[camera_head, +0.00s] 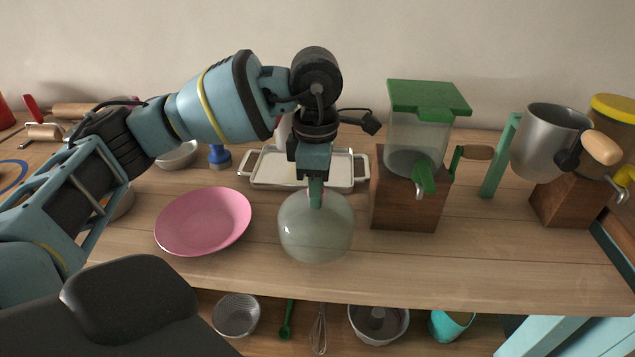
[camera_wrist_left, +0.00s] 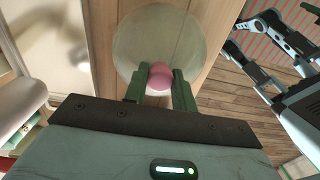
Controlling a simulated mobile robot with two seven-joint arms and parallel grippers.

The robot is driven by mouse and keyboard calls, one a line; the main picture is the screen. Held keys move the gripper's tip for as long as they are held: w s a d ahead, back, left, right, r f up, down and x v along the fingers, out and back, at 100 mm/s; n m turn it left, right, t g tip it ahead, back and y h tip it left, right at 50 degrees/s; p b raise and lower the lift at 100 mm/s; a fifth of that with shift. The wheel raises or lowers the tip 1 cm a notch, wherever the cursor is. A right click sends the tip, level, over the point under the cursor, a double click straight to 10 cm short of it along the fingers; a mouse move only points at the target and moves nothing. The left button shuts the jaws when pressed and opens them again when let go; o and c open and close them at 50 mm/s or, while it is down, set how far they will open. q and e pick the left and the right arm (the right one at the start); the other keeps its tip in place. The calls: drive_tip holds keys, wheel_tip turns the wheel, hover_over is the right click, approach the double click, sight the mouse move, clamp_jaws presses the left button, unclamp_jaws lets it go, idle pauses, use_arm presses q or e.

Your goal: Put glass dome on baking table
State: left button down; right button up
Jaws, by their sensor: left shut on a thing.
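The glass dome (camera_head: 316,232) is clear and rounded, near the front edge of the wooden baking table (camera_head: 480,255). In the left wrist view, the dome (camera_wrist_left: 190,32) has a pink knob (camera_wrist_left: 160,77) on top. My left gripper (camera_head: 316,194) points down and is shut on this knob; the fingers (camera_wrist_left: 161,84) sit on either side of it. The dome looks upright. I cannot tell whether its rim touches the tabletop or is just above it. My right gripper does not show in either view.
A pink plate (camera_head: 203,221) lies left of the dome. A metal tray (camera_head: 300,168) is behind it. A green-lidded dispenser (camera_head: 416,125) on a wooden block (camera_head: 405,200) stands close on the right. Pans and utensils sit on the shelf below. The front strip of table is bare.

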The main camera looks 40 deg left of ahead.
use_arm(q)
drive_tip(key=shift+f, duration=0.3)
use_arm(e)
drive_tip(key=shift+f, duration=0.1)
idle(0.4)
use_arm(q)
drive_tip(key=c, duration=1.1)
unclamp_jaws()
drive_tip(key=shift+o, duration=0.2)
drive_tip(key=c, duration=0.4)
drive_tip(key=shift+r, duration=0.15)
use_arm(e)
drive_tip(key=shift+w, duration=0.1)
